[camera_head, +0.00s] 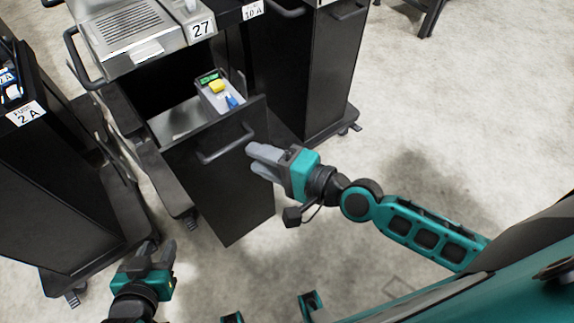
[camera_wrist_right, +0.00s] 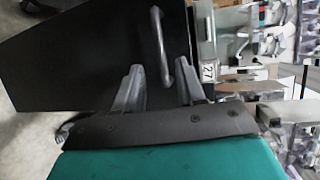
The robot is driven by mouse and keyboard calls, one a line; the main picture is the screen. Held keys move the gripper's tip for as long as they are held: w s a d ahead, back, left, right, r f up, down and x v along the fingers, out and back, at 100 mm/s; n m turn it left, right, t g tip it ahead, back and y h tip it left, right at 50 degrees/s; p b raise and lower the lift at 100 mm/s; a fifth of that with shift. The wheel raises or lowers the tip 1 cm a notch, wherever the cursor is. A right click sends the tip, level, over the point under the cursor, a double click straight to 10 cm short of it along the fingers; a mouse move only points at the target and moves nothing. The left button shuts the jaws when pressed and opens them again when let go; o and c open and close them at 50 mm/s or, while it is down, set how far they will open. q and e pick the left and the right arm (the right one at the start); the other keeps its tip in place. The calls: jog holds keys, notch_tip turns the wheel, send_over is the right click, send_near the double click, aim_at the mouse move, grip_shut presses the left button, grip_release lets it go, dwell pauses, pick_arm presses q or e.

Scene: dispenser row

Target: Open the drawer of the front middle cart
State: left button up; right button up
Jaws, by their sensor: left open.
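The front middle cart, with label 27 (camera_head: 202,29), has a metal top, and its black drawer (camera_head: 232,185) stands pulled out, its inside showing. The drawer's bar handle (camera_head: 226,143) is on its front panel. My right gripper (camera_head: 250,161) is just right of the handle, fingers pointing at the panel. In the right wrist view my right gripper (camera_wrist_right: 158,70) has its fingers apart, and the handle (camera_wrist_right: 161,48) lies ahead, between their lines; I cannot tell if they touch it. My left gripper (camera_head: 157,247) is open and empty, low at the left, apart from the drawer.
A grey bin (camera_head: 219,101) with green, yellow and blue items sits in the drawer. A cart labelled 2 A (camera_head: 26,113) stands close at left, another black cart (camera_head: 312,75) at right behind.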

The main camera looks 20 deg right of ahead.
jog(key=v, duration=0.6)
jog(key=shift+s, duration=0.1)
dwell(0.4)
jog(key=s+d+f+n+h, duration=0.1)
jog(key=d+f+n+h, duration=0.2)
jog(key=f+n+h, duration=0.1)
jog(key=s+d+f+n+g+h+p, duration=0.1)
jog(key=d+f+n+h, duration=0.2)
jog(key=f+n, duration=0.4)
jog(key=shift+d+n+h, duration=0.35)
jog(key=shift+n+h, duration=0.35)
jog(key=shift+n, duration=0.4)
